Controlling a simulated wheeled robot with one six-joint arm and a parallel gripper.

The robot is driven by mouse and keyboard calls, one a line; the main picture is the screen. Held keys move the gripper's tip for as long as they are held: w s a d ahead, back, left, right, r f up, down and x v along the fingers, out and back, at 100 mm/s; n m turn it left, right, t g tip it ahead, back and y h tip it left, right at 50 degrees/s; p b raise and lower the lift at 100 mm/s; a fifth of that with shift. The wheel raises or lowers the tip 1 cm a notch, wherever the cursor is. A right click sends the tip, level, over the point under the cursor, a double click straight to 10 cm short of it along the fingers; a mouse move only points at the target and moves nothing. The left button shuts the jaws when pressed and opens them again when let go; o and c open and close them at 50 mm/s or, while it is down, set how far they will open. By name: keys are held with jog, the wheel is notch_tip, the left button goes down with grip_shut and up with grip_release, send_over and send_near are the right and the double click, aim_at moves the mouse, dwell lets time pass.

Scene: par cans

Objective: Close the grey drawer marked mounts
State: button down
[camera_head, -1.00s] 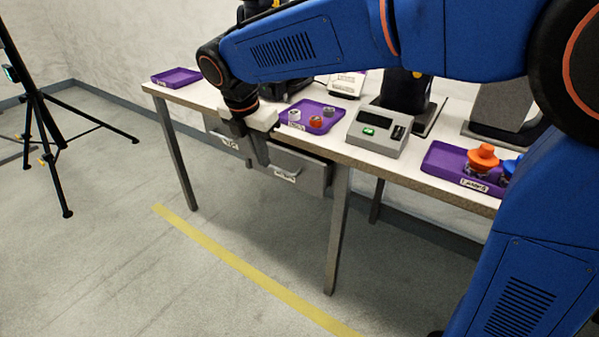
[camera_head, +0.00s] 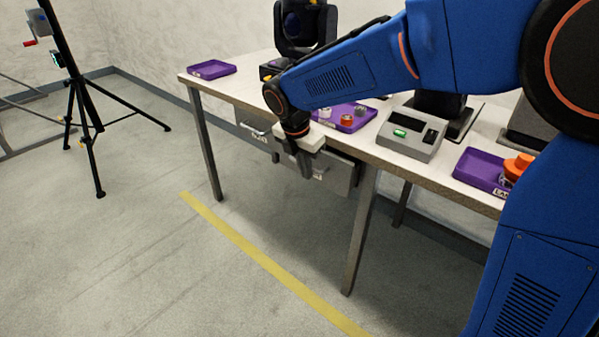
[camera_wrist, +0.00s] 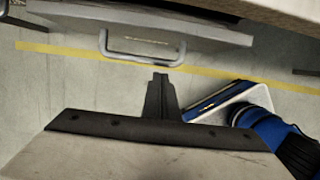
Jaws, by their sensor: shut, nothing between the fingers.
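Two grey drawers hang under the white table. The right drawer (camera_head: 338,178) has a pale label too small to read and stands out from under the tabletop. The left drawer (camera_head: 248,121) also has a handle and a label I cannot read. I cannot tell by label which is mounts. My gripper (camera_head: 307,172) is shut and empty, pointing down in front of the right drawer and hiding part of its front. In the wrist view, my closed fingers (camera_wrist: 160,82) are just outside a drawer front (camera_wrist: 215,33) with a bar handle (camera_wrist: 143,62); they look apart from it.
Table legs (camera_head: 361,230) stand below. The floor in front is clear, with a yellow line (camera_head: 255,254).

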aim_at(318, 159)
jog(key=shift+w+d+r, duration=0.1)
jog(key=shift+w+d, duration=0.15)
jog(key=shift+w+d, duration=0.75)
jog(key=shift+w, duration=0.2)
jog(key=shift+w+d, duration=0.7)
jog(key=shift+w, duration=0.25)
jog(key=shift+r, duration=0.1)
